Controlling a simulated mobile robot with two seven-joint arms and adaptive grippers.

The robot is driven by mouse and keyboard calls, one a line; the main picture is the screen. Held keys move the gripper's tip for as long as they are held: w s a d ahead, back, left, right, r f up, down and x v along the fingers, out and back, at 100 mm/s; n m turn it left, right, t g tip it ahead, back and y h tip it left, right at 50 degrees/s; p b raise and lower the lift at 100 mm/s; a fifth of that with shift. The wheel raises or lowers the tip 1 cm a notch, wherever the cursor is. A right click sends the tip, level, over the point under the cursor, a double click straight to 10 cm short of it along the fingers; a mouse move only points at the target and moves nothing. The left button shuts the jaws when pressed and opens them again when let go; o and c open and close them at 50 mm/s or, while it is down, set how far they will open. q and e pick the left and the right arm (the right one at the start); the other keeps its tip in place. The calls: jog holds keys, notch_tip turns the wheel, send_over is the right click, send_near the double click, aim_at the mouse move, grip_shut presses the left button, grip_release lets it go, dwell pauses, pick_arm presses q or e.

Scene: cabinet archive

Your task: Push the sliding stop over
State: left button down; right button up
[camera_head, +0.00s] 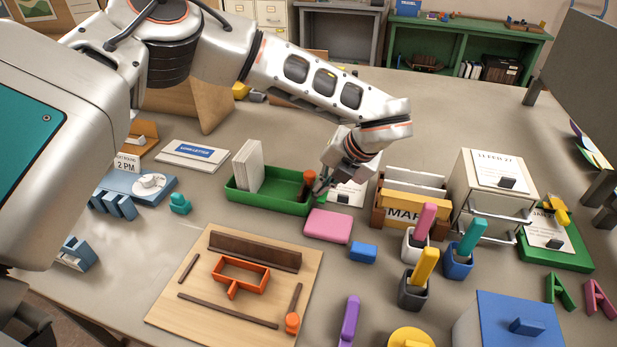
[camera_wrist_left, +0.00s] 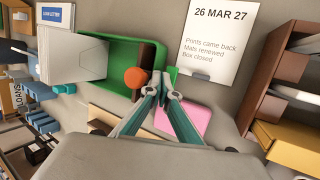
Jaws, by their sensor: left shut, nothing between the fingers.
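A green tray (camera_head: 240,196) stands on the table with white cards (camera_head: 249,166) upright at its left end. An orange knob (camera_head: 309,178), which looks like the sliding stop's handle, stands at the tray's right end. In the left wrist view, the knob (camera_wrist_left: 135,77) shows from above, over the green tray (camera_wrist_left: 97,52). My left gripper (camera_head: 312,196) is shut and empty at the tray's right end, close beside the knob. In the left wrist view, its fingertips (camera_wrist_left: 162,80) are just right of the knob; contact is unclear. My right gripper is out of view.
A pink block (camera_head: 328,226) lies in front of the tray's right end. A wooden file box (camera_head: 400,203) stands to the right, and a dated card (camera_wrist_left: 215,40) lies beyond the tray. A wooden board (camera_head: 190,290) lies in front; the table behind is fairly clear.

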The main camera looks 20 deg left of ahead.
pick_arm(q)
jog(key=shift+a, duration=0.15)
jog(key=shift+a, duration=0.55)
dwell(0.4)
jog(key=shift+d, duration=2.05)
jog(key=shift+r, duration=0.1)
jog(key=v, duration=1.2)
